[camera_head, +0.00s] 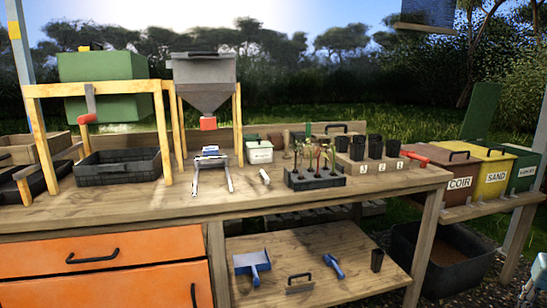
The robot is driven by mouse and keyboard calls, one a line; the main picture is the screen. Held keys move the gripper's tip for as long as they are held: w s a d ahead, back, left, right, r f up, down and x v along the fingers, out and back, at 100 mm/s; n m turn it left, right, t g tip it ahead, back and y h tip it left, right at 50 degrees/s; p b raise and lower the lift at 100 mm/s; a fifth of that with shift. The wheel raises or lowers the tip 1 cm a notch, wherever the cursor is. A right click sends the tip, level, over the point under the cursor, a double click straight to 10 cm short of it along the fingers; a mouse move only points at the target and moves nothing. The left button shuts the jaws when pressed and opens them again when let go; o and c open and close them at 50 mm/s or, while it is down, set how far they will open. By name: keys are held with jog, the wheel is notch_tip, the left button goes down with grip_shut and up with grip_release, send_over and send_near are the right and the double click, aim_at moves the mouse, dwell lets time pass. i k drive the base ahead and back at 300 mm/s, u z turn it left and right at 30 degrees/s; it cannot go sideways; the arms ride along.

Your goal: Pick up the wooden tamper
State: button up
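A small pale rod-like piece (265,177) lies on the wooden bench top (130,206), right of a light metal two-legged stand (229,180). It may be the wooden tamper, but it is too small to tell its shape or material. No other thing on the bench can be clearly made out as a tamper.
A black tray of seedlings (318,183) and a block with several black pots (361,170) stand right of the pale piece. A grey hopper (204,72) and a black crate (118,167) are left. The lower shelf (290,245) holds a blue scoop (252,262) and other tools. The bench's front strip is clear.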

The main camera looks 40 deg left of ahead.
aim_at(286, 132)
jog(key=k, duration=1.05)
jog(key=u, duration=1.4)
jog(key=i, duration=1)
jog(key=z, duration=0.05)
